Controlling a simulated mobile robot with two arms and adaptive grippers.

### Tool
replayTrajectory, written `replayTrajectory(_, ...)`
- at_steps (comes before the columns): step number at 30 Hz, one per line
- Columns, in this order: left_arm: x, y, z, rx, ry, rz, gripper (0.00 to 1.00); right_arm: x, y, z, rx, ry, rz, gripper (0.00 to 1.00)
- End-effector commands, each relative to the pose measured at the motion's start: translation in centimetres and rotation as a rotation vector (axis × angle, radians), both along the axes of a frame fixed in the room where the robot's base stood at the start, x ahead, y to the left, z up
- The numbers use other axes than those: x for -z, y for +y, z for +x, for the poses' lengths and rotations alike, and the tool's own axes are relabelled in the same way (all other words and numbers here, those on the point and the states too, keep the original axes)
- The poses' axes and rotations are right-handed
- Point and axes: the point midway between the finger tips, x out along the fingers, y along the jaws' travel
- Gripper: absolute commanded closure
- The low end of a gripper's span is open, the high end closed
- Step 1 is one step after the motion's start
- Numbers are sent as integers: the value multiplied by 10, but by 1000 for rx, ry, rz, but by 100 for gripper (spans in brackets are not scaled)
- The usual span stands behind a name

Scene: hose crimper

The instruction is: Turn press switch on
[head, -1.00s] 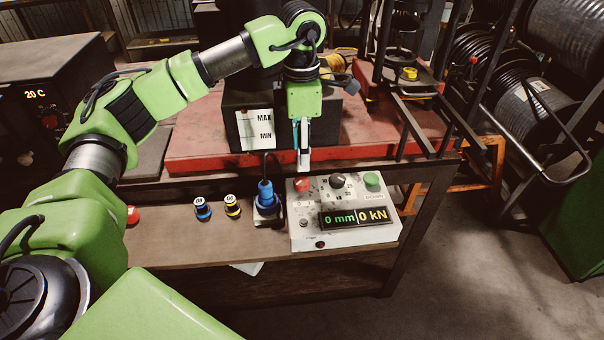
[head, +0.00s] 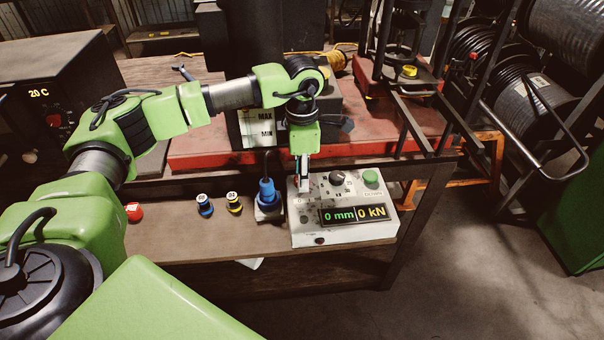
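The press control box (head: 343,234) is a pale grey panel on the front shelf. Its display (head: 357,214) is lit and reads 0 mm and 0 kN. A black knob (head: 337,177) and a green button (head: 370,175) sit along its back edge. A small switch (head: 304,219) shows at its left side, its position too small to tell. My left gripper (head: 301,187) points down at the box's back left corner, over the spot of the red button, which it hides. Its fingers look close together, but I cannot tell whether they are shut. My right gripper is not in view.
A blue plug (head: 267,194) stands in a socket just left of the box. The red press base (head: 210,151) is behind. The shelf between is clear.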

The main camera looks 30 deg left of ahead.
Motion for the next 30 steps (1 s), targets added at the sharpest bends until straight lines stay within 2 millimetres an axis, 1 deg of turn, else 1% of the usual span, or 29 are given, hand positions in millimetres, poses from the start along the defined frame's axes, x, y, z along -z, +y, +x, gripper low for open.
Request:
replayTrajectory(8,0,0,0,8,-1,-1,96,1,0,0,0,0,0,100)
replayTrajectory(14,2,0,0,68,0,0,96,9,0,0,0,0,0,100)
replayTrajectory(20,3,0,1,201,-1,0,96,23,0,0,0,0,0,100)
replayTrajectory(30,3,0,0,518,-1,0,96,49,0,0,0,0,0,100)
